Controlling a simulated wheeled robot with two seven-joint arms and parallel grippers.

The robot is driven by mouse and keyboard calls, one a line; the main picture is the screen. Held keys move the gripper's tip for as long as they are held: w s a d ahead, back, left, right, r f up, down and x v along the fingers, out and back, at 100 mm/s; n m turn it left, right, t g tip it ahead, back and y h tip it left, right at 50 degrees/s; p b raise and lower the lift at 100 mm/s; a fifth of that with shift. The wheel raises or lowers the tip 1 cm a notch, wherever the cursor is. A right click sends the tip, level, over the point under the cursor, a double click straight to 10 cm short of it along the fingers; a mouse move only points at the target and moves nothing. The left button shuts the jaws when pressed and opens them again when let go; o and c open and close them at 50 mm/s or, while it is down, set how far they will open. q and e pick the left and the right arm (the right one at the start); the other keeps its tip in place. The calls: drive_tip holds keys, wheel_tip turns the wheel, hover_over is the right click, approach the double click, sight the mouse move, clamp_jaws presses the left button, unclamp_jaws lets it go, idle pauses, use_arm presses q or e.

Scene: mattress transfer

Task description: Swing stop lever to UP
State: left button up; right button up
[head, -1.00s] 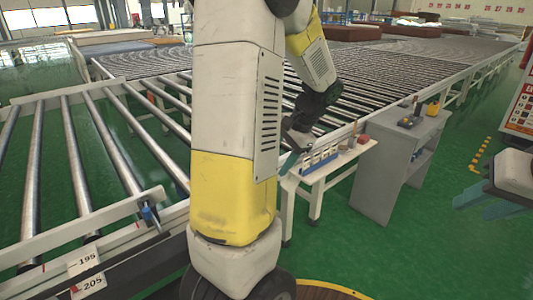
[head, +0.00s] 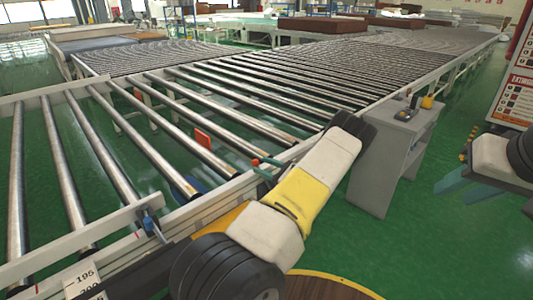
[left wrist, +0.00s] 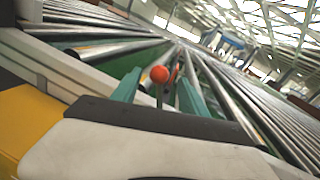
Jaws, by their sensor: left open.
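The stop lever shows in the left wrist view as an orange-red ball knob (left wrist: 160,74) on a thin stem. The knob stands between the two teal fingers of my open left gripper (left wrist: 158,92), with gaps on both sides. In the head view a small red knob (head: 255,162) shows beside the teal fingertips of my left gripper (head: 267,163), at the conveyor's side rail; my forearm hides most of this gripper. An orange-red plate (head: 202,137) stands up between the rollers. My right gripper (head: 468,187) is at the right edge, fingers apart and empty, over the floor.
A grey stand (head: 385,170) with small devices on top is right of my left arm. Roller conveyors (head: 270,85) fill the left and back. A blue-tipped handle (head: 148,222) is on the near rail. A sign board (head: 512,95) stands at right. Green floor is open between.

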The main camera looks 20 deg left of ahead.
use_arm(q)
drive_tip(key=w+a, duration=0.1)
drive_tip(key=a, duration=0.6)
drive_tip(key=shift+w+a, duration=0.25)
clamp_jaws()
idle(1.1)
